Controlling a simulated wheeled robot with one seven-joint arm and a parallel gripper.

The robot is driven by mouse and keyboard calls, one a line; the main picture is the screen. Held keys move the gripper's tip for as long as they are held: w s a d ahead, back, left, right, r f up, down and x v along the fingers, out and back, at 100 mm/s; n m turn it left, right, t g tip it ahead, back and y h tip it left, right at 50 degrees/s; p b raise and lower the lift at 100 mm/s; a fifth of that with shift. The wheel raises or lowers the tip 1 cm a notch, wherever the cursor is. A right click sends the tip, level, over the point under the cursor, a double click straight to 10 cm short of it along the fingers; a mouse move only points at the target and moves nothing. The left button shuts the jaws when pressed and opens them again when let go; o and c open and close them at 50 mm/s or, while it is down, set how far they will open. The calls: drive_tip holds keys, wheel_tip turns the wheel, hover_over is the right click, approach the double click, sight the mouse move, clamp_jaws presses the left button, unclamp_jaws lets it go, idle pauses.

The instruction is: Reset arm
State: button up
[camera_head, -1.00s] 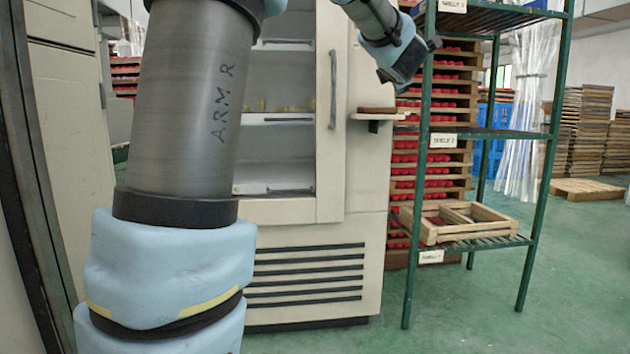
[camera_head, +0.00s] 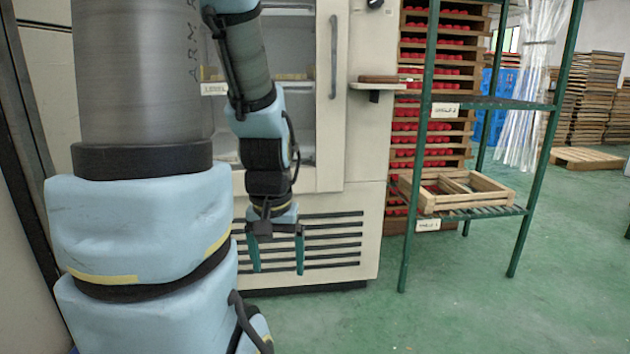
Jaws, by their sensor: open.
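My gripper (camera_head: 277,268) hangs pointing down, with its two teal fingers spread apart and nothing between them. It is in front of the vented lower panel of the white cabinet (camera_head: 362,165). My arm, in light blue and black covers, comes down from the top of the view to it. A thick grey link of my arm fills the left side and hides part of the cabinet.
A green metal rack (camera_head: 481,103) stands at right, with a wooden tray frame (camera_head: 470,203) on its low shelf. A small brown-topped ledge (camera_head: 380,79) juts from the cabinet. Red-filled trays (camera_head: 435,58) are stacked behind. The green floor (camera_head: 480,320) at front right is clear.

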wheel_tip(320, 180, up, 38)
drive_tip(key=p, duration=3.5)
drive_tip(key=shift+w+f+p, duration=0.2)
drive_tip(key=shift+p, duration=0.1)
drive_tip(key=shift+d, duration=0.1)
